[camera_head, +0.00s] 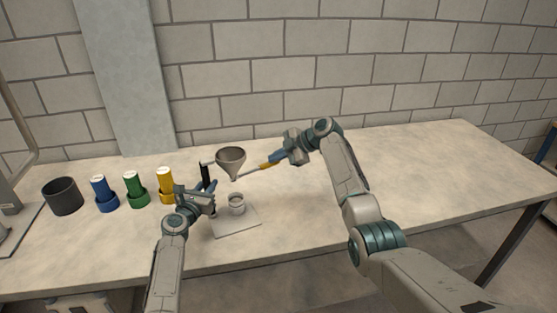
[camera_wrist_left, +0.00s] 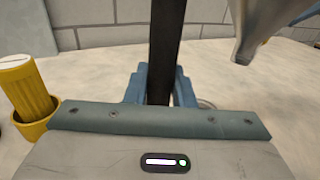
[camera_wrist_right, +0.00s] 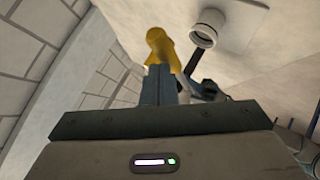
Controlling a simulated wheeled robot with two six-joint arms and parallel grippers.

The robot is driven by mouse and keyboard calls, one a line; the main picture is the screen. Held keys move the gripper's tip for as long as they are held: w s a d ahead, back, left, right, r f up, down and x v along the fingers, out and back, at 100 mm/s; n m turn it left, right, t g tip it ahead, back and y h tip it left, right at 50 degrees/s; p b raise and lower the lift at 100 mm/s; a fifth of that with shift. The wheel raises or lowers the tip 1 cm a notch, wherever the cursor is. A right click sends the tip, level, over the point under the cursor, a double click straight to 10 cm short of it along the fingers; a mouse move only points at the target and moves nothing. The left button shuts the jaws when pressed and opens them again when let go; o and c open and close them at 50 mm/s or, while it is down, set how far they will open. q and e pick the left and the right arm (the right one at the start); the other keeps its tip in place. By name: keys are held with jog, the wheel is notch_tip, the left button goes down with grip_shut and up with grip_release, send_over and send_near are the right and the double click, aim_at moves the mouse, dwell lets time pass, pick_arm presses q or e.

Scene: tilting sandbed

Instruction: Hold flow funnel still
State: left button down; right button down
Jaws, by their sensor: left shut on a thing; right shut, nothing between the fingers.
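The grey flow funnel (camera_head: 231,159) sits beside a black upright post (camera_head: 205,176), spout down. Part of it shows at upper right in the left wrist view (camera_wrist_left: 262,22). My left gripper (camera_head: 207,186) is shut on the black post, which stands between its blue fingers in the left wrist view (camera_wrist_left: 160,85). My right gripper (camera_head: 277,158) is shut, right of the funnel. A yellow-handled tool (camera_head: 266,165) with a thin grey rod lies in line with its fingertips, the rod pointing towards the spout. In the right wrist view, the yellow part (camera_wrist_right: 163,45) appears just beyond the fingers.
A light-coloured cup (camera_head: 236,203) stands below the funnel on a pale plate (camera_head: 240,228). A dark pot (camera_head: 63,196) and blue (camera_head: 104,194), green (camera_head: 134,189) and yellow (camera_head: 167,185) containers stand at left. The table's right side is clear.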

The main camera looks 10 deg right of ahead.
jog(key=shift+w+f, duration=0.15)
jog(key=shift+a, duration=0.1)
jog(key=shift+s+a, duration=0.35)
jog(key=shift+s, duration=0.25)
dwell(0.3)
jog(key=w+r+v, duration=0.1)
jog(key=v, duration=1.2)
jog(key=shift+a+r, duration=0.35)
